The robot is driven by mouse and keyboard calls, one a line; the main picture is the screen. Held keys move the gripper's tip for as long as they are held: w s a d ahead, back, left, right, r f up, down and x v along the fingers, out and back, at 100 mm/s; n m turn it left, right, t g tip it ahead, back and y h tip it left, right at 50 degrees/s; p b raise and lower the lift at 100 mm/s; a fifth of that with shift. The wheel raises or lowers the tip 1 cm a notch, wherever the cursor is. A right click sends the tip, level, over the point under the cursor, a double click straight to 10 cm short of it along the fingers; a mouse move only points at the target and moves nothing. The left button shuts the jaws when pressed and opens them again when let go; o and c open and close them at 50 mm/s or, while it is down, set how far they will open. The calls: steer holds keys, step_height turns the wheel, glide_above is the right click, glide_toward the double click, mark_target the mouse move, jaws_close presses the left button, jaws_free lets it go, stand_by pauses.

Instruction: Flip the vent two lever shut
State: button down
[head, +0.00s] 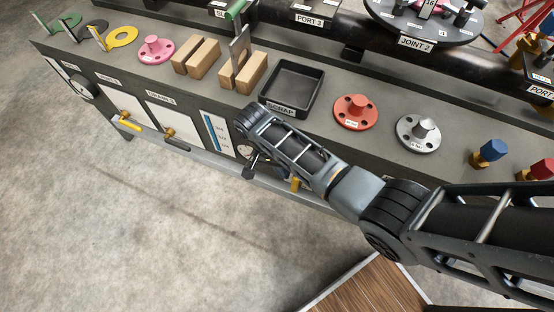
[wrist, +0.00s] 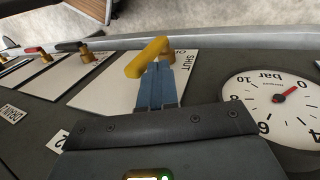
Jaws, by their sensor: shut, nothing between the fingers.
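A yellow lever (wrist: 147,57) on a brass stem (wrist: 171,56) sits at the front panel's white plate (wrist: 105,80) in the wrist view. It lies aslant, and its lower-left end is just past my fingertips. "SHUT" is printed on the plate beside it; another word is partly hidden. My gripper (wrist: 157,72) is shut and empty, its blue-grey fingertips right at the lever. I cannot tell whether they touch. In the head view the yellow lever (head: 296,184) shows low behind my arm, and my gripper (head: 284,170) is mostly hidden there.
A pressure gauge (wrist: 272,105) is right of my gripper in the wrist view. Other valves with a yellow handle (head: 126,123) and a dark handle (head: 178,144) line the panel. A scrap tray (head: 288,88) and flanged parts stand on the bench above.

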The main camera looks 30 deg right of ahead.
steer(key=shift+x, duration=0.9)
steer(key=shift+r, duration=0.15)
